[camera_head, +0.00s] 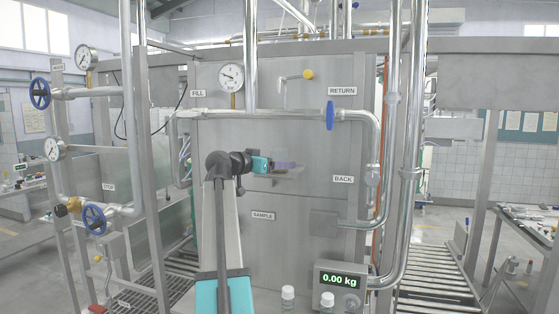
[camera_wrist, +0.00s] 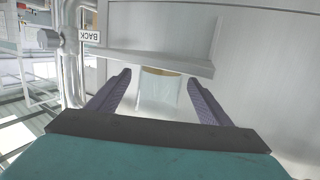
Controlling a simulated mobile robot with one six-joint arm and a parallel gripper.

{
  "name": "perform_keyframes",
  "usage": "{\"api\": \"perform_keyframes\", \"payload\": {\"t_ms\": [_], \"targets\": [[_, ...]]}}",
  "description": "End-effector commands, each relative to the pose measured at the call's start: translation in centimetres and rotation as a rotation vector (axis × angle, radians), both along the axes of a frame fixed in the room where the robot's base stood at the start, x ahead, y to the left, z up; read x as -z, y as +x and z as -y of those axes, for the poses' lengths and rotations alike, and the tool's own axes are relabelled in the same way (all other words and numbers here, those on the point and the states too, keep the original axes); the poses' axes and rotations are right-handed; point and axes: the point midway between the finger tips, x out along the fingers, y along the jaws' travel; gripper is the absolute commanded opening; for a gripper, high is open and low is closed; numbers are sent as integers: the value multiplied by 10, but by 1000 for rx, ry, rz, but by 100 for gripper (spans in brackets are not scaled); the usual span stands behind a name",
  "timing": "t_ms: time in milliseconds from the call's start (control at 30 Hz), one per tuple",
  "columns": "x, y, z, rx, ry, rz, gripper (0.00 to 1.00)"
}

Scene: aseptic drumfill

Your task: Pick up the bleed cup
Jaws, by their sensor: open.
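The bleed cup looks to be the clear, translucent vessel (camera_wrist: 158,95) in the wrist view, with an amber band at its end by the ledge. That view is upside down, so the cup seems to stand on the small metal ledge (camera_wrist: 150,62). My gripper (camera_wrist: 158,82) is open, with one purple finger on each side of the cup and visible gaps between. In the head view my gripper (camera_head: 290,165) is at the ledge on the steel panel, and I cannot make out the cup there.
The steel panel (camera_head: 290,225) stands close behind the ledge. A vertical pipe (camera_head: 374,150) with a blue valve handle (camera_head: 330,115) runs at its right. Below are two small capped bottles (camera_head: 288,297) and a scale display (camera_head: 341,280) reading 0.00 kg.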

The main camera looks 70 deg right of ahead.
Motion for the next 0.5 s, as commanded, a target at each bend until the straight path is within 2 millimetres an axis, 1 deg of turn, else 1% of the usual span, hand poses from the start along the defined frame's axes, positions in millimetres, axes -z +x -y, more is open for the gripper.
{"api": "perform_keyframes", "payload": {"t_ms": [33,133,500], "targets": [[-1,-3,6,2,1,-1,73],[1,-4,13,1,2,0,73],[3,-5,14,0,1,0,73]]}}
